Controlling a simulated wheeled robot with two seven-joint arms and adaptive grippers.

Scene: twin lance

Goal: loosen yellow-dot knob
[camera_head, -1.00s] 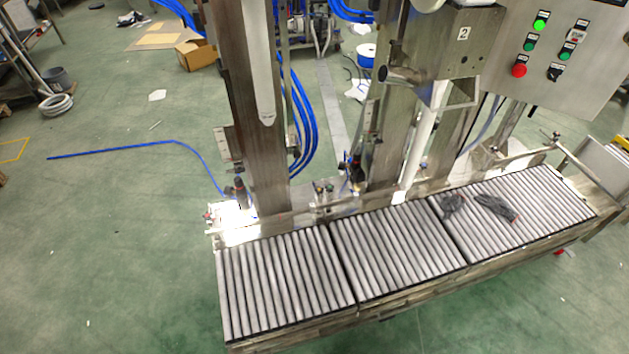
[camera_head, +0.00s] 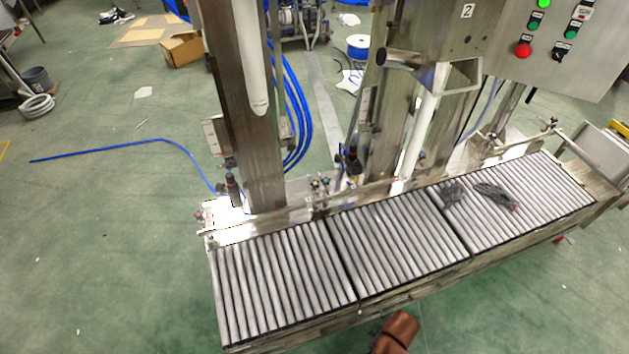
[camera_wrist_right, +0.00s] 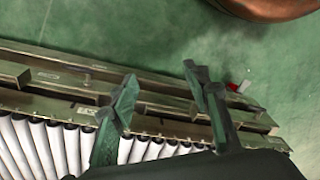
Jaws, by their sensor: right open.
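No yellow dot can be made out on any knob in these views. Small dark fittings with coloured tips, too small to read, sit by the foot of the left column (camera_head: 232,186) and between the columns (camera_head: 320,187). The right gripper (camera_wrist_right: 160,76) is open and empty in the right wrist view. Its two dark green fingers are spread over the edge of the roller conveyor, which shows between and below them. In the head view the right gripper is not visible; only a brown arm part of mine enters at the bottom. The left gripper is in neither view.
The roller conveyor (camera_head: 285,280) runs across in front of the two steel columns. Dark gloves (camera_head: 493,195) lie on its right section. A control panel (camera_head: 566,50) stands at the upper right. Blue hoses (camera_head: 297,120) hang behind the left column.

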